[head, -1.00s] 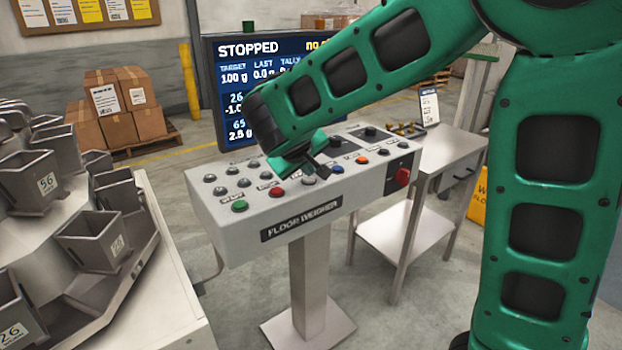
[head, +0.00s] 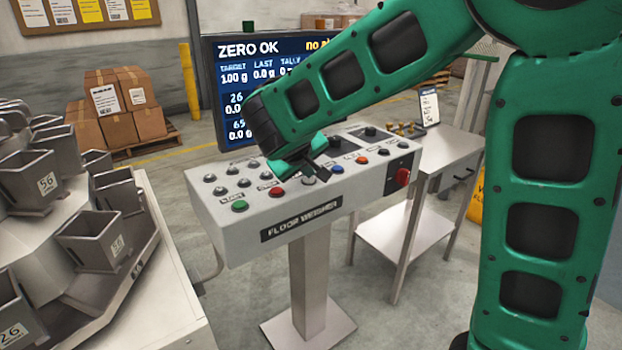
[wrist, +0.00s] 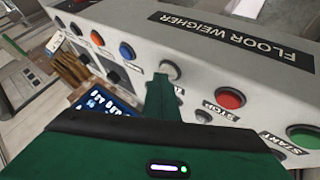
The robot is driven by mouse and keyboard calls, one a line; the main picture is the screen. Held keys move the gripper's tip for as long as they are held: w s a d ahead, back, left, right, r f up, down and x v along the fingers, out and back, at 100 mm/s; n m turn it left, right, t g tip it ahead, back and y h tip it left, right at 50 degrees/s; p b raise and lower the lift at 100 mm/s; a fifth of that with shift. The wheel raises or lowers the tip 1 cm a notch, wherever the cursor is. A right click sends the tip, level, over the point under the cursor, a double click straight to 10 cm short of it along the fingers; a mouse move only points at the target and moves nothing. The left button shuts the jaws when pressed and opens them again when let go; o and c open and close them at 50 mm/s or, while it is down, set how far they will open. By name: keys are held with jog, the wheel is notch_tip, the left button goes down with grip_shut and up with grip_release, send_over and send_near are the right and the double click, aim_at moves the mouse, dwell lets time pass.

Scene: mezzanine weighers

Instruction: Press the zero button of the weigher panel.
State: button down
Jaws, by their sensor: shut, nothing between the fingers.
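The weigher panel (head: 228,220) is a light grey box labelled FLOOR WEIGHER on a pedestal. My gripper (head: 320,177) is shut and empty, with its tip at a pale round button (head: 308,180) between the red and blue buttons. In the wrist view the shut gripper (wrist: 163,80) reaches this pale button (wrist: 170,69); its tip overlaps the button's edge and appears to touch it. The button's label is mostly hidden by the finger. The screen (head: 232,50) behind reads ZERO OK; its right part is hidden by my arm.
Close by are the red stop button (wrist: 231,98), the green start button (wrist: 303,137) and the blue button (wrist: 127,50). A red knob (head: 402,177) sits at the panel's right end. Weigher buckets (head: 92,240) stand at left, a steel side table (head: 455,150) at right.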

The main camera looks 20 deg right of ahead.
aim_at(308, 181)
jog(key=shift+r, duration=0.8)
jog(key=shift+r, duration=0.1)
notch_tip(308, 181, up, 5)
jog(key=shift+f, duration=0.1)
dwell(0.3)
dwell(0.5)
jog(key=s+d+f+m+g+y, duration=0.1)
jog(key=s+d+f+m+g, duration=0.2)
jog(key=s+d, duration=0.6)
jog(key=s+d+f+m+g, duration=0.2)
jog(key=s+d+f, duration=0.1)
jog(key=s+d, duration=0.6)
jog(key=s+f+m+g+y, duration=0.1)
jog(key=s+f+m+y, duration=0.1)
jog(key=s, duration=0.8)
jog(key=s+d+f+m+g+y, duration=0.1)
jog(key=s+f+m+g, duration=0.1)
jog(key=s, duration=0.8)
jog(key=shift+f+y, duration=0.4)
jog(key=shift+f, duration=0.3)
